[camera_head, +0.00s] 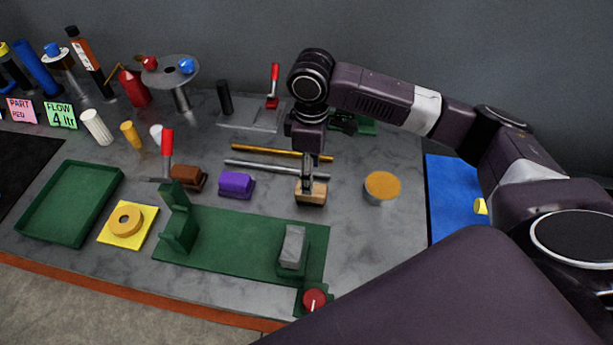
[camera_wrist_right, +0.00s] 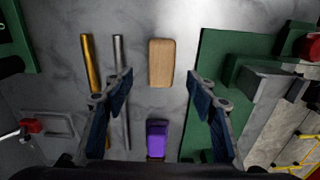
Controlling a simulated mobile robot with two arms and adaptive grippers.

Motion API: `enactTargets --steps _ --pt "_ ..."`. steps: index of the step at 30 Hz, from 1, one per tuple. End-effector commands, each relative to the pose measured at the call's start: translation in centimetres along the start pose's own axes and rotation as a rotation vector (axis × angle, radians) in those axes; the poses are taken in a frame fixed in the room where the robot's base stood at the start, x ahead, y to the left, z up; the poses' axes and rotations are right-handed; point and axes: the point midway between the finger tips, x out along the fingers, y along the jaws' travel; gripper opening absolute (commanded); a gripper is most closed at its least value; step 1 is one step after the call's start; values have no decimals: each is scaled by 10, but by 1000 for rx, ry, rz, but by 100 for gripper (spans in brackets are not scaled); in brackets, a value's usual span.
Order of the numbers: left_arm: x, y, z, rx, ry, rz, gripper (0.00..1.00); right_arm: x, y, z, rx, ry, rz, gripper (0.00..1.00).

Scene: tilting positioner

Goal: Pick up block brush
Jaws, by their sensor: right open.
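The block brush appears to be the light wooden block (camera_head: 311,194) on the grey table, right of the purple block. In the right wrist view its tan top (camera_wrist_right: 160,63) lies lengthwise, straight ahead of the gap between the fingers. My right gripper (camera_head: 308,178) points down at the wooden block from just above; in the wrist view its two fingers (camera_wrist_right: 158,84) are apart with nothing gripped between them. Whether a fingertip touches the block cannot be told. Bristles cannot be made out clearly. My left gripper is not in view.
A purple block (camera_head: 236,184) and a brown block (camera_head: 188,178) sit to the left. A brass rod (camera_head: 282,152) and a steel rod (camera_head: 275,168) lie behind. The green positioner base (camera_head: 230,238) is in front. A round orange-topped can (camera_head: 382,186) stands right.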

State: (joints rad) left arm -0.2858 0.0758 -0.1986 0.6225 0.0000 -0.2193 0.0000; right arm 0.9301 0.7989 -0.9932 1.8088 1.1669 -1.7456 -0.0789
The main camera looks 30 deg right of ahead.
Motion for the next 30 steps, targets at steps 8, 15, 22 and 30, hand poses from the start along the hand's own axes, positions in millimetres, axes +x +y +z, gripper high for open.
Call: enactTargets --steps 8,15,22,30 --pt "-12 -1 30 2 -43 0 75 30 0 -1 1 -4 -3 52" --pt "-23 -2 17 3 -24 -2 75 65 0 -4 1 -2 -1 52" --pt "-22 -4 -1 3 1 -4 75 74 0 -4 0 -1 0 52" --pt "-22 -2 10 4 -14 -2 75 74 0 -4 0 -1 0 33"
